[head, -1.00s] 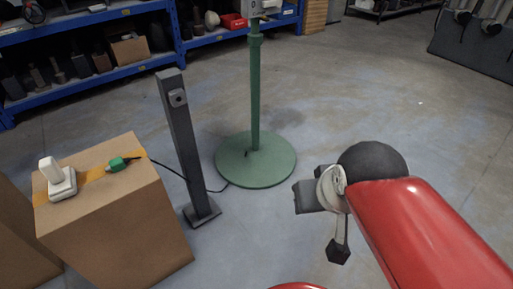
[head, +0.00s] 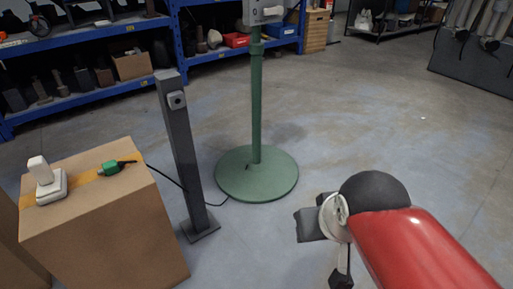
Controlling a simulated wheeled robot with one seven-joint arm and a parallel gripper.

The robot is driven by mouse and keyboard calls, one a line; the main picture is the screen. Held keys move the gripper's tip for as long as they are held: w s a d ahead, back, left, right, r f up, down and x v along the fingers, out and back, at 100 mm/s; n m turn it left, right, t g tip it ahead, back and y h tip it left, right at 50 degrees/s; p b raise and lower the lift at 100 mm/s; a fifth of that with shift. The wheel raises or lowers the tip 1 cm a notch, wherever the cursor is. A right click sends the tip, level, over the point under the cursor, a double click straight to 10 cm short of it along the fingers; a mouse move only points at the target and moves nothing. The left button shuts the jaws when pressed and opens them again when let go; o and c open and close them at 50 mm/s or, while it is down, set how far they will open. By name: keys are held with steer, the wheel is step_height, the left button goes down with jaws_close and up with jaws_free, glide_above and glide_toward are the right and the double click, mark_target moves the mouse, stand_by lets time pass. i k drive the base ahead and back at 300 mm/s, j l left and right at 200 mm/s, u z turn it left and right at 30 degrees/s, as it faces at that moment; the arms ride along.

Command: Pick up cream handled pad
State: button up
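The cream handled pad (head: 48,187) sits on top of a cardboard box (head: 105,235) at the left of the head view, near the box's left edge. Its handle stands upright from a flat square base. My gripper (head: 326,250) is at the lower right, well to the right of the box and apart from the pad. Its fingers are small and partly hidden by the wrist, so I cannot tell whether they are open or shut.
A green connector (head: 110,168) with a black cable lies on the box. A dark grey post (head: 186,150) and a green stand on a round base (head: 257,175) stand between the box and my arm. Blue shelves (head: 130,78) line the back. Floor at right is clear.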

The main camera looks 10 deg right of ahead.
mark_target(51, 185)
steer(key=u, duration=1.7)
steer(key=i+j, duration=0.1)
steer(key=i, duration=0.15)
